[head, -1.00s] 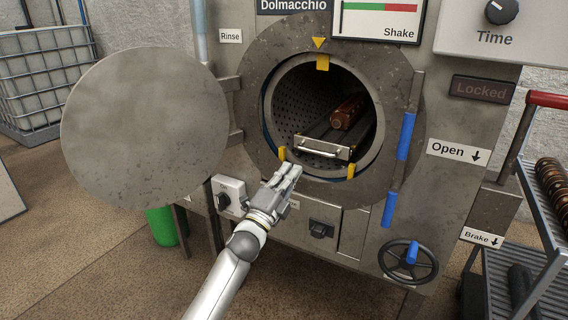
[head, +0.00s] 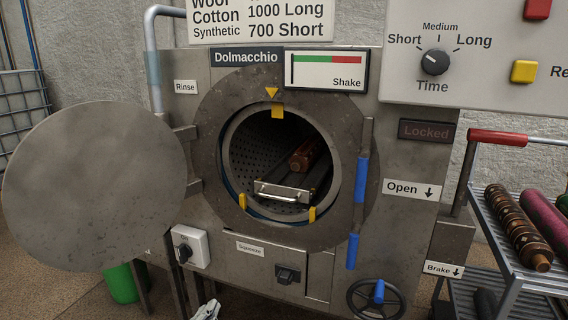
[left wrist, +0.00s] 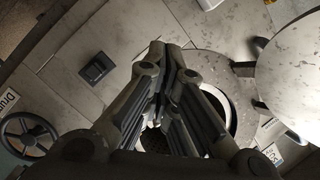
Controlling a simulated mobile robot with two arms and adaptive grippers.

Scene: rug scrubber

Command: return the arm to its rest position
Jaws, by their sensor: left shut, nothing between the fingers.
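My left gripper (head: 207,311) shows only as a small tip at the bottom edge of the head view, in front of the lower part of the machine. The rest of my left arm is out of that view. In the left wrist view the fingers of the gripper (left wrist: 168,75) are together, with nothing between them. They hide part of the machine's round opening behind them. My right gripper is in neither view.
The machine's round door (head: 95,185) stands open at the left. Inside the drum (head: 240,150), a tray (head: 282,191) carries a brown roll (head: 306,154). A handwheel (head: 376,298) sits low right. A rack (head: 507,240) with several rolls stands at the right.

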